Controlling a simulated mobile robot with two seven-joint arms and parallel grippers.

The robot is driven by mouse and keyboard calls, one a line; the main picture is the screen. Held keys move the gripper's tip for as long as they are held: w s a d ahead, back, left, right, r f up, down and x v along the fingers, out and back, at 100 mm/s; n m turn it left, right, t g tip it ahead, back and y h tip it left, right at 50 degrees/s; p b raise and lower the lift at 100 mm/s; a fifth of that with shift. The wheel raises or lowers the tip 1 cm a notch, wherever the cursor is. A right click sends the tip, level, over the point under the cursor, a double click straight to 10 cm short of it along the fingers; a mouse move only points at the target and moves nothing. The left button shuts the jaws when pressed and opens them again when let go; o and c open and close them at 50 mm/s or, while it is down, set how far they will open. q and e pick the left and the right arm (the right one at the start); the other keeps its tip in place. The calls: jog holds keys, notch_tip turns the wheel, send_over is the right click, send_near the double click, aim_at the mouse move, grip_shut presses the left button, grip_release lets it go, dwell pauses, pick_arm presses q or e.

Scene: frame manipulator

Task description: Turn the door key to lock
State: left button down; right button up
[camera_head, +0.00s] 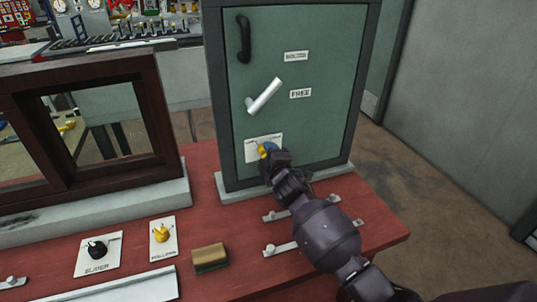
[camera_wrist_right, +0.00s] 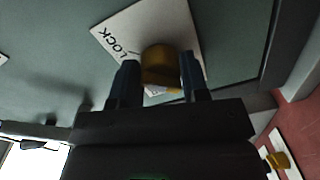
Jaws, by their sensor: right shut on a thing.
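The green door (camera_head: 300,100) stands upright in a dark frame on the red table. A white key plate (camera_head: 262,141) is low on the door, and it also shows with the word LOCK in the right wrist view (camera_wrist_right: 175,22). The yellow door key (camera_head: 265,150) is at the plate, partly hidden by my gripper in the head view. In the right wrist view the key (camera_wrist_right: 160,66) sits between the two fingers. My right gripper (camera_head: 270,149) is shut on the key. My left gripper is not in view.
A white handle (camera_head: 264,96) and a black handle (camera_head: 243,40) are above on the door. On the table are a dark window frame (camera_head: 165,105), a black slider knob (camera_head: 97,249), a yellow knob (camera_head: 161,233), a yellow-topped block (camera_head: 209,256) and metal rails (camera_head: 285,248).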

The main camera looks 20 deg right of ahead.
jog(key=o, duration=0.9)
jog(key=shift+s, duration=0.1)
jog(key=s, duration=1)
jog(key=shift+s+d+r, duration=0.15)
jog(key=shift+s+r, duration=0.1)
jog(key=shift+s, duration=0.05)
